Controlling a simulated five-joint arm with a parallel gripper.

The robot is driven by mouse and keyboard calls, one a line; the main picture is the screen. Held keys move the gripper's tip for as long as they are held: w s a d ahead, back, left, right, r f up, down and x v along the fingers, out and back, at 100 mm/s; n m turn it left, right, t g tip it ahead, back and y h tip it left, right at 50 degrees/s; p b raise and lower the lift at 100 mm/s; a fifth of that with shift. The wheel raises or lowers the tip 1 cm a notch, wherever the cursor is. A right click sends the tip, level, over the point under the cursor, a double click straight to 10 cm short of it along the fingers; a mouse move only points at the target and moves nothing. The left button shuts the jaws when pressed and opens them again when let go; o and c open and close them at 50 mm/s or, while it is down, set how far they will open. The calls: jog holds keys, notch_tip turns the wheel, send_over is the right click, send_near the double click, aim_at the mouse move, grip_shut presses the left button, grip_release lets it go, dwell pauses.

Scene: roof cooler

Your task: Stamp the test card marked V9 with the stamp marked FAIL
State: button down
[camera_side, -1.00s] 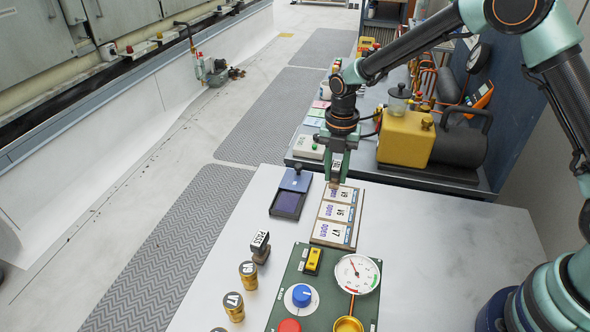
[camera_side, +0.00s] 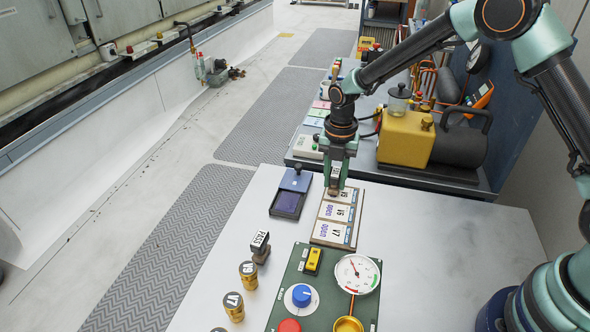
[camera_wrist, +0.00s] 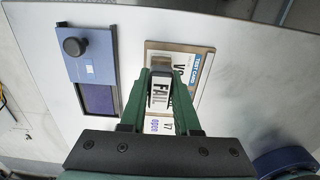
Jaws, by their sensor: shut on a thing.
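My gripper (camera_side: 335,186) is shut on the FAIL stamp, whose label (camera_wrist: 160,92) reads between the fingers in the wrist view. The stamp is upright over the far card (camera_side: 345,196) of the card tray (camera_side: 318,235). It covers part of that card, whose mark ends in 9 as far as I can read. Its foot is at or just above the card; I cannot tell if it touches.
An open ink pad (camera_side: 287,203) with a blue lid stands left of the tray. The PASS stamp (camera_side: 260,247) stands farther front left. A green panel (camera_side: 290,270) with a gauge (camera_side: 357,274) lies in front. The table right of the tray is clear.

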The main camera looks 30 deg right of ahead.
jog(key=shift+f, duration=0.45)
dwell(0.8)
jog(key=shift+r, duration=3.55)
jog(key=shift+s+d+r+m, duration=0.1)
jog(key=shift+s+r+m, duration=0.1)
jog(key=shift+m, duration=0.1)
jog(key=s+d+r+m, duration=0.3)
jog(key=s+m, duration=0.3)
jog(key=m, duration=0.7)
jog(key=s+d+r+m, duration=0.4)
jog(key=s+r+m, duration=0.2)
jog(key=m, duration=0.7)
jog(key=shift+s+d, duration=0.25)
jog(key=shift+s, duration=0.25)
